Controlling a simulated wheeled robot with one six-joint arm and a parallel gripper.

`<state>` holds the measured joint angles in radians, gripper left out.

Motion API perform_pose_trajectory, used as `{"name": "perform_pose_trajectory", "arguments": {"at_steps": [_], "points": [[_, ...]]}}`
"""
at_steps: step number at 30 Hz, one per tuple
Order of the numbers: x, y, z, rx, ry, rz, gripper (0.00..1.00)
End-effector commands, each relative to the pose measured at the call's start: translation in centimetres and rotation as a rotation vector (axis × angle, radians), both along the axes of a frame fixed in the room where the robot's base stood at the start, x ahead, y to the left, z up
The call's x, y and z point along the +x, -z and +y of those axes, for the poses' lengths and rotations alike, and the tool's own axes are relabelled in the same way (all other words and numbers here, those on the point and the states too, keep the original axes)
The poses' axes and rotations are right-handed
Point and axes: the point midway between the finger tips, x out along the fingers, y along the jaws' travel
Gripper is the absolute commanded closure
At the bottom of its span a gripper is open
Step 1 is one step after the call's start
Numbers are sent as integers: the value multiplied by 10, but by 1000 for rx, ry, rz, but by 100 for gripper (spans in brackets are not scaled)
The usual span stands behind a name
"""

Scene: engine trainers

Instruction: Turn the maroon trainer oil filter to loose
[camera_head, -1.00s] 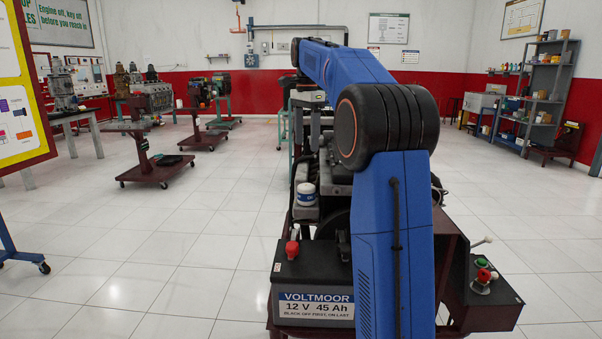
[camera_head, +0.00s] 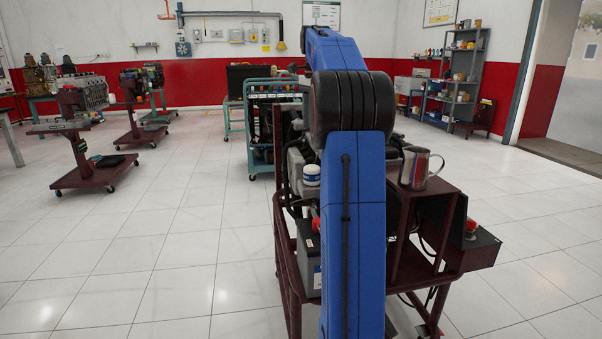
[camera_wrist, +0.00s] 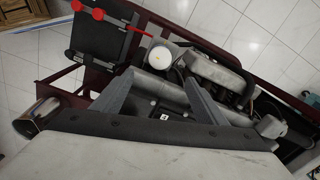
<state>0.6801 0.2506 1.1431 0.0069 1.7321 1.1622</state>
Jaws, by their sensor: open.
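The oil filter is a short white cylinder with a blue band (camera_head: 311,175) on the maroon trainer (camera_head: 420,187), left of my arm in the head view. In the wrist view the filter's round white end (camera_wrist: 160,54) shows just beyond my fingertips, near the middle top. My gripper (camera_wrist: 157,80) is open, its two grey fingers spread apart with nothing held between them. The filter appears beyond the gap between the fingers, not gripped. In the head view my gripper is hidden behind my blue arm.
A battery with red terminals (camera_wrist: 100,45) sits beside the filter. A steel mug (camera_head: 420,168) stands on the trainer's shelf right of my arm. A teal-framed trainer (camera_head: 262,135) stands behind.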

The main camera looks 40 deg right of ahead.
Motion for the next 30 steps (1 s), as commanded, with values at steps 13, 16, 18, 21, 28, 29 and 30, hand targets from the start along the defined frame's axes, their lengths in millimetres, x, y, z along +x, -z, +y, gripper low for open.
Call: {"name": "perform_pose_trajectory", "arguments": {"at_steps": [13,16,18,21,28,29,30], "points": [[0,58,0,2,1,3,34],[0,76,-1,2,1,3,34],[0,88,0,2,1,3,34],[1,106,-1,2,1,3,34],[1,144,-1,2,1,3,34],[1,148,-1,2,1,2,34],[2,153,-1,2,1,2,34]]}}
